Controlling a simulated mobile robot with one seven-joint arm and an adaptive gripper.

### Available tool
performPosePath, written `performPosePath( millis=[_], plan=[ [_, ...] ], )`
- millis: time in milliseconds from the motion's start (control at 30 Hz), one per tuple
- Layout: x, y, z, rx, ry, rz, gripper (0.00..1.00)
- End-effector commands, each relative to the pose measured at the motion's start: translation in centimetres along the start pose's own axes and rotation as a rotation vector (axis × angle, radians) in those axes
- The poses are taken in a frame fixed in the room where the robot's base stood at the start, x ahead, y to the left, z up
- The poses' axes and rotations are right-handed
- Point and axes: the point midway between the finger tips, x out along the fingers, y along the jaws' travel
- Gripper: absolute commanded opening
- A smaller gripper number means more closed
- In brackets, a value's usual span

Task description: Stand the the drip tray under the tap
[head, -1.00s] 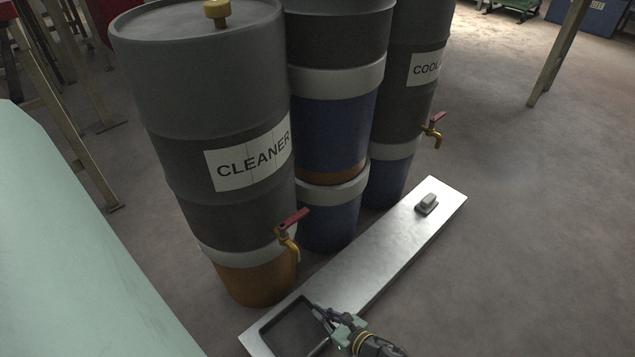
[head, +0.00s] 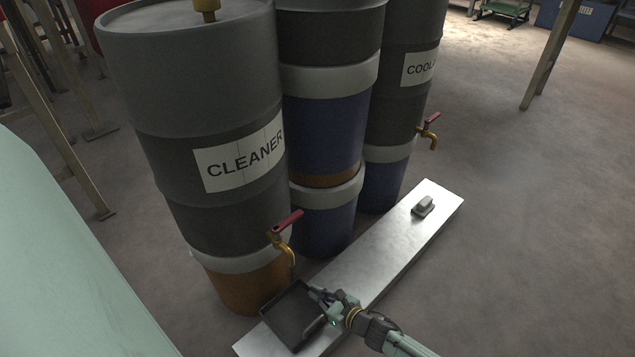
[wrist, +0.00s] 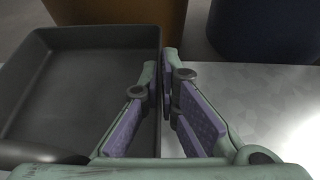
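The drip tray (head: 283,327) is a dark, shallow square pan at the near left end of a pale metal board. The cleaner drum's tap (head: 284,240) has a red lever and a brass spout, just above and beyond the tray's far corner in the head view. My gripper (head: 318,295) is at the tray's right side. In the wrist view my gripper (wrist: 160,75) has one finger on each side of the tray's right wall, closed on it. The tray also shows there (wrist: 75,90), with its far wall near the orange drum base. I cannot tell whether the tray touches the board.
The metal board (head: 375,250) runs away to the right, with a small grey block (head: 424,205) near its far end. The cleaner drum (head: 205,90) and other stacked drums stand behind it. A second tap (head: 428,134) is on the coolant drum. Floor at right is clear.

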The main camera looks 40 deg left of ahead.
Motion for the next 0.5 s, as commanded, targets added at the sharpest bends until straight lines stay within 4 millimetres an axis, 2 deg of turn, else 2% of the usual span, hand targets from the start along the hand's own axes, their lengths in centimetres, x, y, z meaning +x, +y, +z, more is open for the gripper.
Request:
performPosePath(
  millis=[200,500],
  plan=[
    [0.18,0.01,-0.39,0.000,-0.001,0.000,0.00],
    [0.09,0.00,-0.27,0.000,0.001,0.000,0.22]
  ],
)
